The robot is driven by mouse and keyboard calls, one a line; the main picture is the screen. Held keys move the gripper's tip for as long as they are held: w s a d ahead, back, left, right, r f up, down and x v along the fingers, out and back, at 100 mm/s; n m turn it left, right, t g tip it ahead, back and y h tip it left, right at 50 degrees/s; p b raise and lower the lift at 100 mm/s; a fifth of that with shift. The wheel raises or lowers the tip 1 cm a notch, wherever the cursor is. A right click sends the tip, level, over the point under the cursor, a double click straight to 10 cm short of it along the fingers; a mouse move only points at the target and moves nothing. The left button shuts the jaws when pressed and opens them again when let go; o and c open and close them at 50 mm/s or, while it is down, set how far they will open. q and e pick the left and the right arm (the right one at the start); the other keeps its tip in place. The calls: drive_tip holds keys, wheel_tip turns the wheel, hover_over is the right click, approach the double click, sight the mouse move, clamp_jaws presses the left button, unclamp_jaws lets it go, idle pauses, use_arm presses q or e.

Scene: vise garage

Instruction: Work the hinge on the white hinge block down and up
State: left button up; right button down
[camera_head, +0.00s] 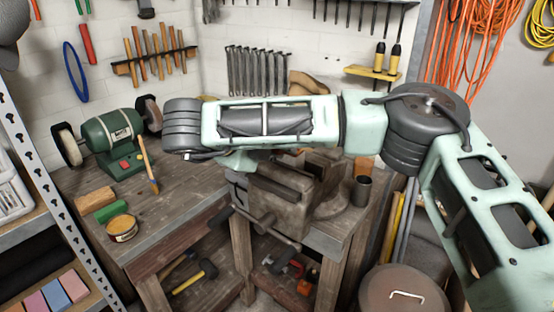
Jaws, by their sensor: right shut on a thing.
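My right arm crosses the view from the right and folds back behind its own forearm above the vise (285,205). My right gripper (275,154) is mostly hidden behind that forearm, just above the vise jaws. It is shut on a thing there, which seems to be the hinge. The white hinge block and its hinge cannot be made out, so the hinge's angle cannot be told. My left gripper is not in view.
The wooden workbench (150,215) carries a green bench grinder (115,145), a brush (147,165), a yellow tin (122,228), green and brown blocks, and a dark cup (361,190). Tools hang on the wall behind. A round lid (405,290) is at the lower right.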

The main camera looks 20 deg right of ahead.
drive_tip(key=shift+a+f+t+h+b, duration=0.1)
drive_tip(key=shift+f+t+h+b, duration=0.1)
drive_tip(key=shift+t+h+b, duration=0.15)
drive_tip(key=shift+r, duration=0.1)
drive_tip(key=c, duration=1.8)
unclamp_jaws()
drive_tip(key=v, duration=1.2)
